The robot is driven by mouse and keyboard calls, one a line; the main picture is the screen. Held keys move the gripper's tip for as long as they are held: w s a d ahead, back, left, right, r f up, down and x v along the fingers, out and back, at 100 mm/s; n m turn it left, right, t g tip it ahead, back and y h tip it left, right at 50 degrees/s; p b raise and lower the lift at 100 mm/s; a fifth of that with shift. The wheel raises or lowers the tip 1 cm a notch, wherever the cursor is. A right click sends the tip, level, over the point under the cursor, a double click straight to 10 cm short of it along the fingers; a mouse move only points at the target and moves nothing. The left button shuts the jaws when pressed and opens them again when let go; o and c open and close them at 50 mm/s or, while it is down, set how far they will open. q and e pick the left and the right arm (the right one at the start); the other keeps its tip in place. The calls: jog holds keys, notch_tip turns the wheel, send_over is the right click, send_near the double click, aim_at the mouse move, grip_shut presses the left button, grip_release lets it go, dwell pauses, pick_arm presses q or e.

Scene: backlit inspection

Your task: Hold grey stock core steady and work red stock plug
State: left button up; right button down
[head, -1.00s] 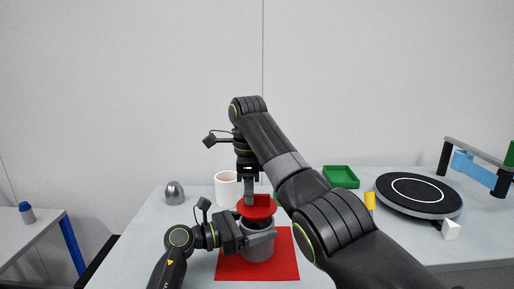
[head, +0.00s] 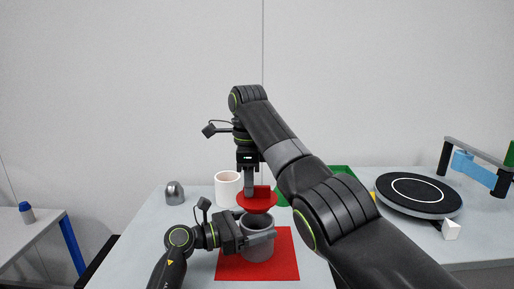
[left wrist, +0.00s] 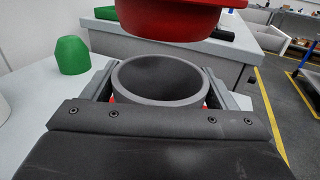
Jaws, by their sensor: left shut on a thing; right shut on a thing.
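The grey stock core (head: 258,246) stands upright on a red mat (head: 285,262) on the table. My left gripper (head: 256,238) is shut on it from the left; in the left wrist view the fingers flank the core (left wrist: 160,80), and its round open top shows hollow. The red stock plug (head: 257,200) is above the core, apart from it, with a visible gap. It also shows at the top of the left wrist view (left wrist: 175,18). My right gripper (head: 250,190) is shut on the plug from above; its fingertips are partly hidden by the plug.
A white cup (head: 227,189) and a grey dome-shaped piece (head: 174,193) stand behind to the left. A green tray (head: 342,171), partly behind my right arm, a black round turntable (head: 418,193) and a white cube (head: 450,230) are to the right. A green piece (left wrist: 72,56) shows in the left wrist view.

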pick_arm(q)
jog(key=shift+f, duration=0.25)
jog(key=o, duration=0.8)
jog(key=shift+o, duration=1.2)
jog(key=shift+w, duration=0.1)
pick_arm(e)
jog(key=shift+w+f, duration=0.1)
pick_arm(q)
jog(key=shift+r, duration=0.1)
